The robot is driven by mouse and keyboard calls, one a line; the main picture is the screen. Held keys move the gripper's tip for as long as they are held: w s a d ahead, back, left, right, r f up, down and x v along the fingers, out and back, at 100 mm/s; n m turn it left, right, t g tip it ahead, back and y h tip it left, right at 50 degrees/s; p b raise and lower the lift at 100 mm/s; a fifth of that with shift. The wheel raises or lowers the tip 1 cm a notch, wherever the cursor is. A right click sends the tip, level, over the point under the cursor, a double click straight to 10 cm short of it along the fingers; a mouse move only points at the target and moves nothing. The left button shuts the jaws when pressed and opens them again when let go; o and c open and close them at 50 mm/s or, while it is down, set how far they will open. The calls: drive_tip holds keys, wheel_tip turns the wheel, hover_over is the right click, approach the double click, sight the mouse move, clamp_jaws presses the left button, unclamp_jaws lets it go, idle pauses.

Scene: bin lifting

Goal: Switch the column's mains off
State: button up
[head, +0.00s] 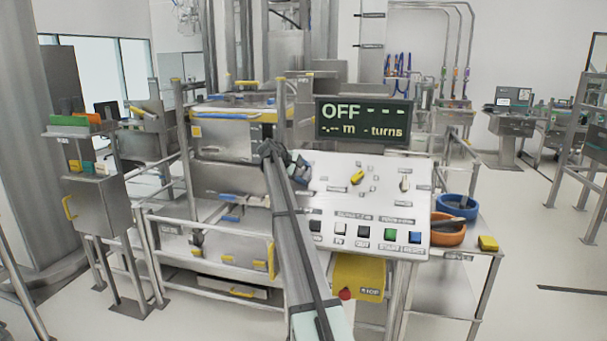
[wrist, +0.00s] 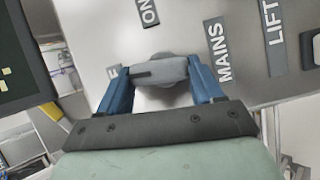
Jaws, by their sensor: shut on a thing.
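The mains switch shows in the wrist view as a grey rotary knob (wrist: 160,72) with a dark pointer line, on a pale panel. The line points left in that view, toward a label mostly hidden by my gripper. My gripper (wrist: 162,85) has its blue fingers shut on the knob from both sides. In the head view my gripper (head: 300,170) is at the upper left of the sloped control panel (head: 330,205), and it hides the knob there. The display (head: 363,121) above the panel reads "OFF", with dashes for metres and turns.
The panel also carries a yellow knob (head: 357,177), a pale knob (head: 404,183) and a row of square buttons (head: 363,232). A yellow box with a red button (head: 345,294) hangs below. Blue (head: 456,207) and orange (head: 447,232) bowls stand on the right shelf.

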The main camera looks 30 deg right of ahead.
drive_tip(key=shift+n+h, duration=0.3)
drive_tip(key=shift+n, duration=0.3)
drive_tip(key=shift+t, duration=0.3)
drive_tip(key=o, duration=1)
drive_tip(key=shift+o, duration=0.2)
drive_tip(key=shift+a, duration=0.15)
drive_tip(key=v, duration=1.3)
drive_tip(key=shift+a, duration=0.3)
drive_tip(key=shift+r, duration=0.15)
